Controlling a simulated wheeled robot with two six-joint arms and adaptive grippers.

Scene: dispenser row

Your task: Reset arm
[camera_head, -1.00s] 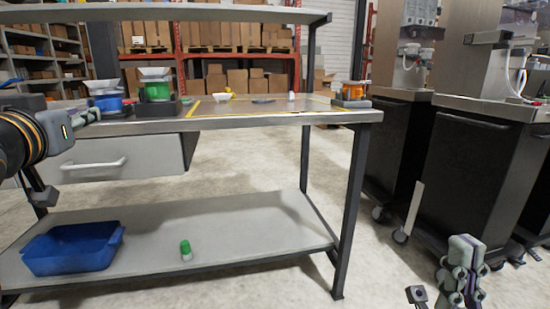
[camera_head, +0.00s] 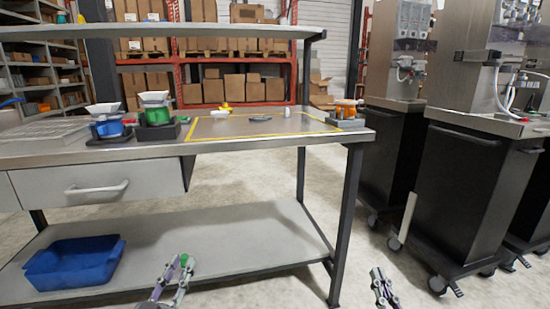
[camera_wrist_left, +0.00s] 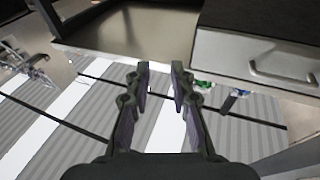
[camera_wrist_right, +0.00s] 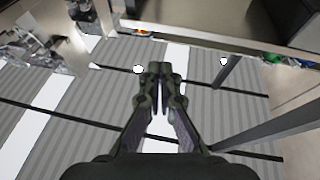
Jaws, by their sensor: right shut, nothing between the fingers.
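My left gripper (camera_head: 172,282) is low in front of the workbench's lower shelf in the head view. Its fingers stand apart with nothing between them in the left wrist view (camera_wrist_left: 160,72). My right gripper (camera_head: 378,272) is low at the right, past the bench leg. Its fingertips are together and empty in the right wrist view (camera_wrist_right: 160,70). Both grippers appear clear of the bench. A small green-capped bottle (camera_head: 184,260) on the lower shelf is mostly hidden behind my left gripper.
The workbench (camera_head: 150,152) carries green (camera_head: 158,115) and blue (camera_head: 110,128) dispensers, a yellow-outlined area and an orange-topped item (camera_head: 346,108). A blue bin (camera_head: 75,262) sits on the lower shelf (camera_head: 240,225). Black wheeled cabinets (camera_head: 480,190) with machines stand at the right.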

